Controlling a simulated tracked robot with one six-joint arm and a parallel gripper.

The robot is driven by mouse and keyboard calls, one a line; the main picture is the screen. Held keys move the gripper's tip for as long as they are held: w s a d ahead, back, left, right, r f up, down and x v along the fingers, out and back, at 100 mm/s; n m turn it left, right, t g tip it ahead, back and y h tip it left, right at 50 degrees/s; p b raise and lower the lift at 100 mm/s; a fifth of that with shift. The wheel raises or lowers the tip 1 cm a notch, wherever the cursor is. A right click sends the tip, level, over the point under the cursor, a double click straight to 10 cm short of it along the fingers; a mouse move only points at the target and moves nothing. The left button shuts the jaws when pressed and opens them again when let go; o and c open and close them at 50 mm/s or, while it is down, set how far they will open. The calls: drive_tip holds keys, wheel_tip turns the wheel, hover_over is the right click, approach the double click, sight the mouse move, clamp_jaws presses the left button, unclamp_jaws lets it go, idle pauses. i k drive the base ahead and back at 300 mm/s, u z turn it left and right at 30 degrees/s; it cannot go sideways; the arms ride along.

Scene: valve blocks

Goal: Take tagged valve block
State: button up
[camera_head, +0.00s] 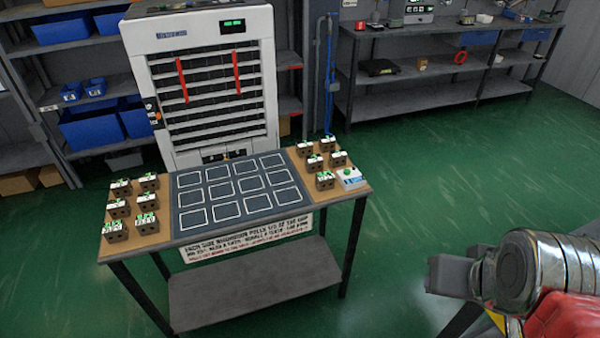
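Several small brown valve blocks with white and green tops stand on the wooden table. One group, including a front block (115,235), is at the table's left end. The other group, including a front block (325,183), is at the right end. The green marks are too small to read, so I cannot tell which block is the tagged one. My gripper (450,276) is at the lower right, over the floor and well apart from the table and blocks. Its grey end shows from the side, and the gap between its fingers cannot be made out.
A dark mat with white outlined rectangles (238,180) covers the table's middle and is empty. A small white and blue box (351,179) sits at the right end. A white slatted machine (210,80) stands behind. Shelves (430,80) line the back; green floor (450,180) is open at right.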

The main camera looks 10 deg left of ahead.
sight(324, 180)
drive_tip(key=u, duration=0.35)
drive_tip(key=i, duration=0.55)
drive_tip(key=u, duration=0.9)
drive_tip(key=i, duration=0.6)
drive_tip(key=u, duration=0.4)
